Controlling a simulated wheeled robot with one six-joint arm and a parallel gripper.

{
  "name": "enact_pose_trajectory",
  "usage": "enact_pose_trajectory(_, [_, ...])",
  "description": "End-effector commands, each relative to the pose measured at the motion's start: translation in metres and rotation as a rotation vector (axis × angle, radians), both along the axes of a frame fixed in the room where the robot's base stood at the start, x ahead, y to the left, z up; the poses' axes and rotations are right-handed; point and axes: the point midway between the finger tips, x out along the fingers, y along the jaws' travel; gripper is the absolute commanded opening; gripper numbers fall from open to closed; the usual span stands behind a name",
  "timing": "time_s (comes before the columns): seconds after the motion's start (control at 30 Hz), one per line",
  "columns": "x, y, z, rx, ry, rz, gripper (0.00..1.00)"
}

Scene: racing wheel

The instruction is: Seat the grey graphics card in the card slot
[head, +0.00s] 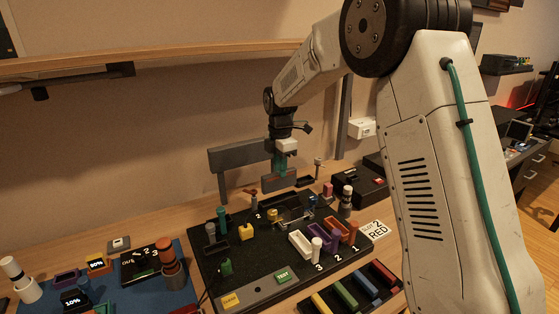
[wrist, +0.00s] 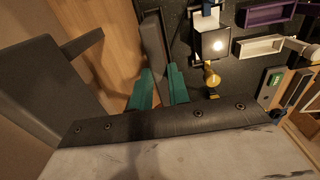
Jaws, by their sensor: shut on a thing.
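My gripper (head: 281,168) points down above the back of the black board, with its green fingers shut. It is shut on the grey graphics card (head: 278,184), a flat slab held below the fingertips. In the wrist view the card (wrist: 153,48) stands on edge between the two green fingers (wrist: 158,88) and reaches toward the top of the picture. The card appears raised clear of the board. I cannot tell for sure which part is the card slot; the area under the card is partly hidden.
A grey stand (head: 238,156) rises close behind the gripper and fills the wrist view's left side (wrist: 40,85). The black board (head: 240,274) carries several coloured pegs, trays and a green button (head: 283,277). A black box (head: 362,182) stands to the right.

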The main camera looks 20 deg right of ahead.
Motion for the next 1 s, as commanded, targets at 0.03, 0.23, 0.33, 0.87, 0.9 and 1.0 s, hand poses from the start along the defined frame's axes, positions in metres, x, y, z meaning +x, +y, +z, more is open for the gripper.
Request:
enact_pose_trajectory(0.03, [0.0, 0.0, -0.005, 0.0, 0.001, 0.0, 0.0])
enact_pose_trajectory(0.23, [0.0, 0.001, -0.019, 0.0, 0.001, 0.001, 0.0])
enact_pose_trajectory(0.33, [0.0, 0.001, -0.022, 0.0, 0.001, 0.001, 0.0])
enact_pose_trajectory(0.87, [0.0, 0.001, -0.024, 0.0, -0.001, 0.001, 0.0])
enact_pose_trajectory(0.9, [0.0, 0.001, -0.024, 0.0, -0.001, 0.001, 0.0])
enact_pose_trajectory(1.0, [0.0, 0.001, -0.024, 0.0, -0.001, 0.001, 0.0])
